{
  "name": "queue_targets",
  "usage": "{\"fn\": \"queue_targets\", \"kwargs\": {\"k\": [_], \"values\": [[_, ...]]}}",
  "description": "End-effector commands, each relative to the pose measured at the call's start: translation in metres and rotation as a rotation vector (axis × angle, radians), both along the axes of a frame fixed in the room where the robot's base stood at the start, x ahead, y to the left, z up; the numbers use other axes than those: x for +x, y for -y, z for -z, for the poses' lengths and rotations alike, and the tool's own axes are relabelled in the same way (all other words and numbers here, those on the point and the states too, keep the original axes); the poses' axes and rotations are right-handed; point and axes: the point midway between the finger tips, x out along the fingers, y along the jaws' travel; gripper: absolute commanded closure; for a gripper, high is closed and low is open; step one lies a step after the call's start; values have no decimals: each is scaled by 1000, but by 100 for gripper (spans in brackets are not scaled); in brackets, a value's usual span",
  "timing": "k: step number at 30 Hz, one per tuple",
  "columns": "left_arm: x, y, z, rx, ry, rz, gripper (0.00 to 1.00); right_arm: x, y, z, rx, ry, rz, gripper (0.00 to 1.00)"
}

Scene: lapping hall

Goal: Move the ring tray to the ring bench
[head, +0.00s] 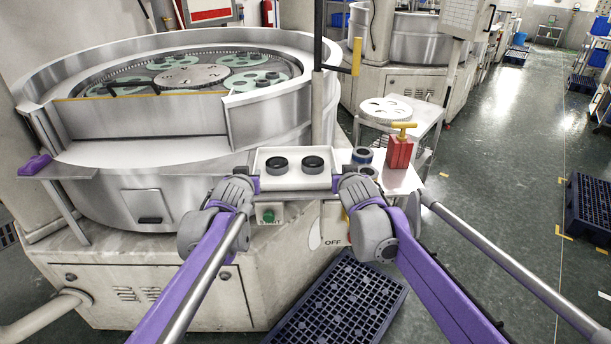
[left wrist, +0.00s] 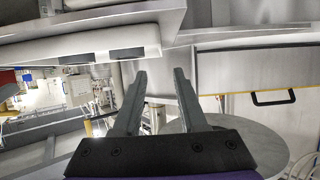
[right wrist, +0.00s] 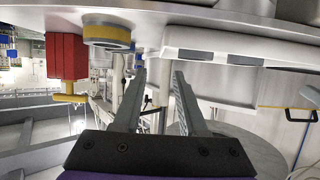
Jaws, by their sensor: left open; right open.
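The ring tray (head: 295,181), white and shallow, sits level in front of the round machine with two dark rings (head: 278,165) in it. My left gripper (head: 253,184) is open at its left end, and my right gripper (head: 338,184) is open at its right end. The tray's white side also shows in the left wrist view (left wrist: 110,46) and the right wrist view (right wrist: 215,42), near the open fingers. I cannot tell whether the fingers touch it. The fingertips are small in the head view. I cannot tell which surface is the ring bench.
A dark crate (head: 340,305) lies on the floor below. The aisle floor at right is mostly clear.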

Motion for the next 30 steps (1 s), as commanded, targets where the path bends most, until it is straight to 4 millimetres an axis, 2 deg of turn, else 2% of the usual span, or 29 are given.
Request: {"fn": "queue_targets", "kwargs": {"k": [14, 30], "values": [[8, 1, 2, 0, 3, 1, 59, 8, -1, 2, 0, 3, -1, 59], [88, 0, 35, 0, 3, 1, 59, 88, -1, 35, 1, 2, -2, 59]]}}
